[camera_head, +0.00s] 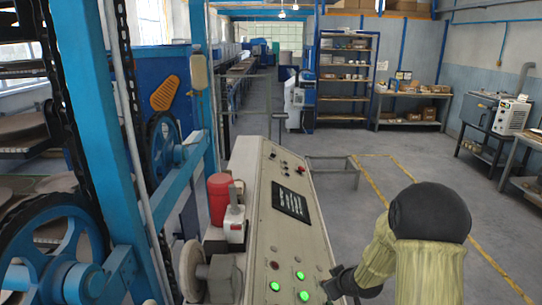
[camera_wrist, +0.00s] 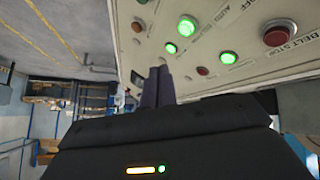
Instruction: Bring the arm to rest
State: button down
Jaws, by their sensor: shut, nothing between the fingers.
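My arm reaches in from the lower right of the head view, and my gripper (camera_head: 340,283) is beside the lower right edge of the control console (camera_head: 256,232). In the wrist view my gripper (camera_wrist: 158,86) has its two dark fingers together, with nothing between them. The fingertips are in front of the console's button panel (camera_wrist: 240,15); I cannot tell whether they touch it. Lit green buttons (camera_wrist: 187,27) are close to the fingertips. A red button (camera_wrist: 277,34) labelled "BELT STOP" is to their right.
A blue machine frame (camera_head: 88,130) with chains and wheels stands at the left. A red cylinder (camera_head: 219,198) stands beside the console. A low metal frame (camera_head: 335,172) is behind the console. Shelves (camera_head: 345,72) and benches line the back and right. Open floor (camera_head: 405,160) lies right of the console.

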jog(key=s+a+r+m+g+h+b, duration=0.1)
jog(key=s+r+m+g, duration=0.1)
jog(key=s, duration=0.9)
jog(key=s+a+r+m+g+h+b, duration=0.1)
jog(key=s+a+r+m+g+b, duration=0.1)
jog(key=s, duration=1)
jog(key=shift+s+r+m+g, duration=0.2)
jog(key=shift+r+m+g, duration=0.55)
jog(key=shift+m, duration=0.25)
